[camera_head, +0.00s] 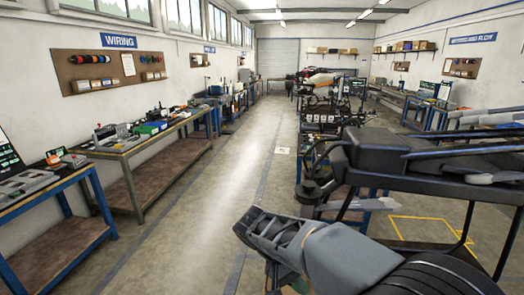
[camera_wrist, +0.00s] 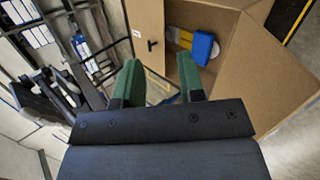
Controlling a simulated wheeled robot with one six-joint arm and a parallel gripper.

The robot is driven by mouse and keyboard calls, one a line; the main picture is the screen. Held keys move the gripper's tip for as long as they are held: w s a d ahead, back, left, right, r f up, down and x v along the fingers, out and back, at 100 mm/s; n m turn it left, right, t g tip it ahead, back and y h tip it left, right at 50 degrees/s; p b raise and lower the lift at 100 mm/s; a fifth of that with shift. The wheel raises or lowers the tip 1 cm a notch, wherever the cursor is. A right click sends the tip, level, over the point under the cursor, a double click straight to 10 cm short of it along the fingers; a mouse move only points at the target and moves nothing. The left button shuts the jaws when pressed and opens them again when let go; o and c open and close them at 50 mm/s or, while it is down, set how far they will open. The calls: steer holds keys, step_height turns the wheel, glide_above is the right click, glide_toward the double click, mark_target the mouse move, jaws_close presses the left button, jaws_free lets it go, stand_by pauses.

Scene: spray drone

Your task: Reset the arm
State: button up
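My gripper (camera_wrist: 158,70) shows in the wrist view with its two green fingers apart and nothing between them. Beyond the fingers, to the right, is an open cardboard box (camera_wrist: 262,75). A blue item (camera_wrist: 197,48) lies in it, beside something yellow and pale. In the head view my grey arm reaches across the lower right, and the gripper's fingers cannot be made out there.
A black drone-like frame (camera_head: 395,150) on a stand is close on the right. Workbenches (camera_head: 150,142) with tools line the left wall. The aisle floor (camera_head: 205,200) between is clear. Yellow tape (camera_head: 425,220) marks the floor at right.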

steer(key=s+d+f+t+y+b, duration=0.1)
steer(key=s+d+t+y, duration=0.4)
steer(key=d+t+y, duration=0.1)
steer(key=shift+s+n+t+y+b, duration=0.15)
steer(key=shift+n+t+y+b, duration=0.2)
steer(key=shift+t+y, duration=0.75)
steer(key=shift+g+y, duration=0.3)
